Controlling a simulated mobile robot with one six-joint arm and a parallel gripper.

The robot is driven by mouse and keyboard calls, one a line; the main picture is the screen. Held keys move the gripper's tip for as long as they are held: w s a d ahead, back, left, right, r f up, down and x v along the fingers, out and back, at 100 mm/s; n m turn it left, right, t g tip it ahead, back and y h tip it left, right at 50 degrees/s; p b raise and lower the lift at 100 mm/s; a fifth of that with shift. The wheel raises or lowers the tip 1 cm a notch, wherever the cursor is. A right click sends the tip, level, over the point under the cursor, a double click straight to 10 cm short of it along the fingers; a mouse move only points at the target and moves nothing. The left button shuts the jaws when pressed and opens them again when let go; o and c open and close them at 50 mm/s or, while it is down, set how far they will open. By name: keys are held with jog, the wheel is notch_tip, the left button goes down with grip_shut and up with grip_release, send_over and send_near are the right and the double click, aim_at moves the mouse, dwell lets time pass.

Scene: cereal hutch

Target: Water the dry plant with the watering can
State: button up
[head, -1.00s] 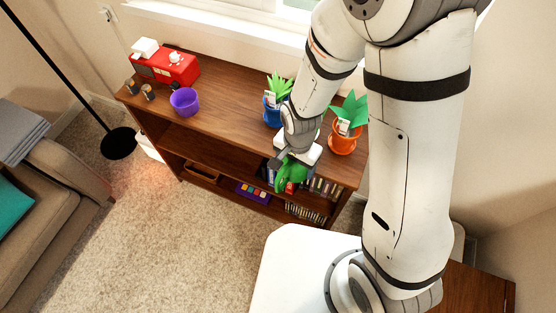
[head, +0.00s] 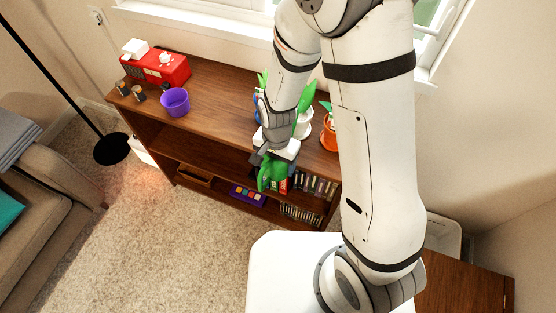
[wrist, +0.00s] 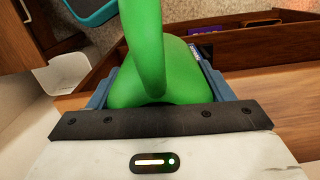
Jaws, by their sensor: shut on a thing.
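The green watering can (head: 270,177) hangs from my gripper (head: 268,157) in front of the shelf unit's top edge. In the wrist view the can (wrist: 165,75) fills the space between my gripper's (wrist: 160,90) two grey-blue fingers, which are shut on it. Its curved green handle or spout rises toward the camera. On the top, a plant in a blue pot (head: 257,107) is mostly behind my arm. A plant in a white pot (head: 303,124) has one broad green leaf showing. An orange pot (head: 329,136) is partly covered by my arm. I cannot tell which plant is dry.
The wooden shelf unit (head: 215,105) also bears a purple pot (head: 175,102), a red machine (head: 160,67) and two small jars. Books and a colourful box (head: 247,195) sit on lower shelves. A black lamp (head: 110,149) and a sofa stand left. Open carpet lies in front.

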aim_at(272, 162)
jog(key=shift+s+a+f+b, duration=0.1)
jog(key=shift+s+f+b, duration=0.1)
jog(key=shift+f+b, duration=0.35)
jog(key=shift+s+g, duration=0.1)
jog(key=shift+g, duration=0.2)
jog(key=shift+s+a+f+b, duration=0.1)
jog(key=shift+f+b, duration=0.15)
jog(key=shift+b, duration=0.2)
jog(key=shift+s+a+r+g+y+p, duration=0.2)
jog(key=shift+r+g+p, duration=0.25)
jog(key=shift+r, duration=0.3)
jog(key=shift+s+d+r+g+y+p, duration=0.1)
jog(key=shift+r+g+y+p, duration=0.25)
jog(key=shift+r, duration=0.4)
jog(key=shift+s+a+r+g+y+p, duration=0.15)
jog(key=shift+r+g+y+p, duration=0.15)
jog(key=shift+r+g, duration=0.35)
dwell(4.6)
